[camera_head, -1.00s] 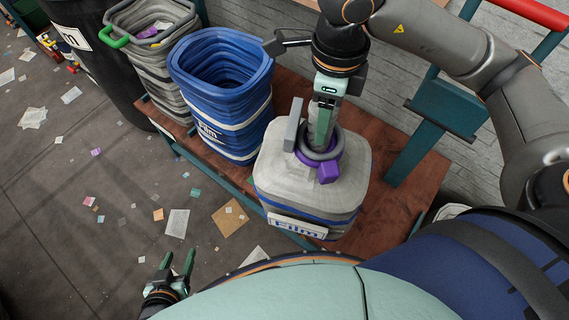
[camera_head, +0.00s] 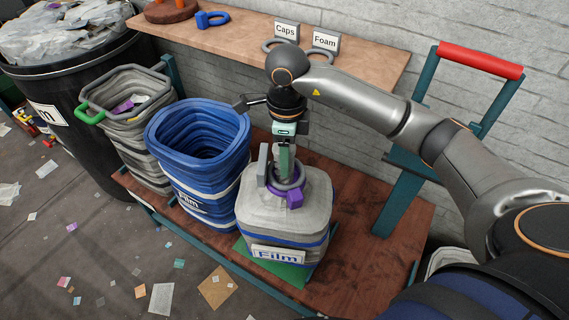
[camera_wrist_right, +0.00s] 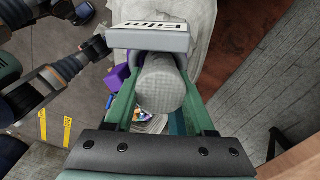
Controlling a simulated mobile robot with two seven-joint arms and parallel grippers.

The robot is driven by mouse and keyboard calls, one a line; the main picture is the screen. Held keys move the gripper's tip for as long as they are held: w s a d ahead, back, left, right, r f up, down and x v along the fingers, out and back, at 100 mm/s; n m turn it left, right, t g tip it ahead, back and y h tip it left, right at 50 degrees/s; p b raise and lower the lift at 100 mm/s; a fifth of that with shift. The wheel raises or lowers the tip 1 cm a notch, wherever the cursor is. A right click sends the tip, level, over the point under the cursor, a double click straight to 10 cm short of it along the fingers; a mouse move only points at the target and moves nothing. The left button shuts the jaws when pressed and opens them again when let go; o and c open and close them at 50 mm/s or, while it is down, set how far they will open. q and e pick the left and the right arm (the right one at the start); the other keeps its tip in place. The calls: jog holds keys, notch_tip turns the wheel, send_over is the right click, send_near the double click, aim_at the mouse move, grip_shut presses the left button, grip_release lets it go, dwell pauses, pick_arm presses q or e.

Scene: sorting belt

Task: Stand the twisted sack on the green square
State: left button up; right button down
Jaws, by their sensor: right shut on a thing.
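The twisted sack (camera_head: 287,215) is pale grey with blue bands and a "Film" label, with a grey ring and a purple tag around its neck. It is upright over the green square (camera_head: 245,247), which shows at its left and front edges. I cannot tell whether its bottom touches the square. My right gripper (camera_head: 286,165) points down and is shut on the sack's neck. The neck (camera_wrist_right: 161,85) shows between the fingers in the wrist view. Dark arm parts show at that view's left; I cannot make out left fingers.
A blue open sack (camera_head: 197,160) stands close left of the twisted sack, with a grey open sack (camera_head: 128,120) beyond it. The wooden shelf (camera_head: 370,235) is clear to the right, up to a teal post (camera_head: 405,195). An upper shelf (camera_head: 370,70) runs behind.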

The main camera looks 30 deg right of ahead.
jog(key=shift+w+d+f, duration=0.2)
jog(key=shift+w+f, duration=0.4)
jog(key=shift+f, duration=0.05)
jog(key=shift+w+d+f, duration=0.15)
jog(key=shift+w+f, duration=0.45)
jog(key=shift+f, duration=0.05)
notch_tip(320, 180, down, 3)
jog(key=shift+r+p, duration=0.1)
jog(key=shift+p, duration=0.2)
jog(key=shift+f, duration=0.25)
jog(key=shift+c, duration=1.3)
grip_release()
